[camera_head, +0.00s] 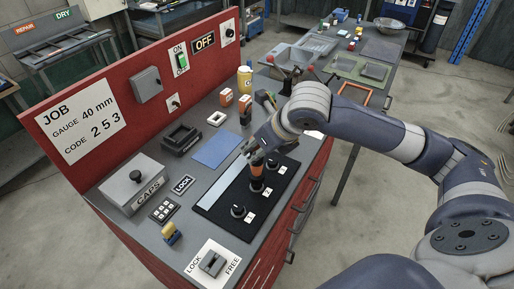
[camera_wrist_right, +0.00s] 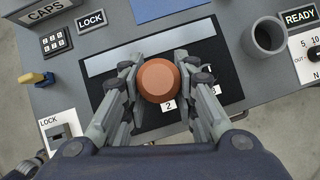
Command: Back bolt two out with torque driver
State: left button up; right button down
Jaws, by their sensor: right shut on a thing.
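My right gripper (camera_head: 258,153) is shut on the orange-topped torque driver (camera_head: 257,166). In the right wrist view, the round orange top (camera_wrist_right: 158,80) sits between the two fingers of my right gripper (camera_wrist_right: 158,84). The driver stands upright over the position labelled 2 (camera_wrist_right: 170,105) on the black plate (camera_head: 213,207). Its lower end is dark and small, so I cannot tell whether it is seated on bolt two (camera_head: 256,186). Bolt one (camera_head: 238,211) stands nearer on the plate, and bolt three (camera_head: 272,164) farther along. My left gripper is not in view.
A red back panel (camera_head: 110,80) edges the grey bench. A LOCK/FREE switch (camera_head: 212,263), a CAPS box (camera_head: 133,189), a keypad (camera_head: 163,210) and a blue mat (camera_head: 216,150) lie around the plate.

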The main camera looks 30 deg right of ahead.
aim_at(261, 159)
jog(key=shift+f, duration=0.35)
dwell(0.4)
jog(key=shift+f+p, duration=0.1)
jog(key=shift+p, duration=0.45)
jog(key=shift+f+b, duration=0.5)
jog(key=shift+f, duration=0.7)
dwell(1.4)
jog(key=shift+s+f, duration=0.15)
jog(key=shift+s, duration=0.15)
dwell(0.5)
jog(key=shift+p, duration=0.55)
dwell(0.6)
jog(key=shift+w+r+p, duration=0.2)
jog(key=shift+r+p, duration=0.3)
jog(key=shift+p, duration=0.15)
jog(key=shift+w+r+p, duration=0.2)
jog(key=shift+r+p, duration=0.25)
jog(key=shift+p, duration=0.15)
jog(key=shift+s+r+p, duration=0.2)
jog(key=shift+r+p, duration=0.65)
jog(key=shift+r, duration=0.15)
jog(key=shift+w+r+p, duration=0.1)
jog(key=shift+r+p, duration=0.7)
jog(key=shift+p, duration=0.1)
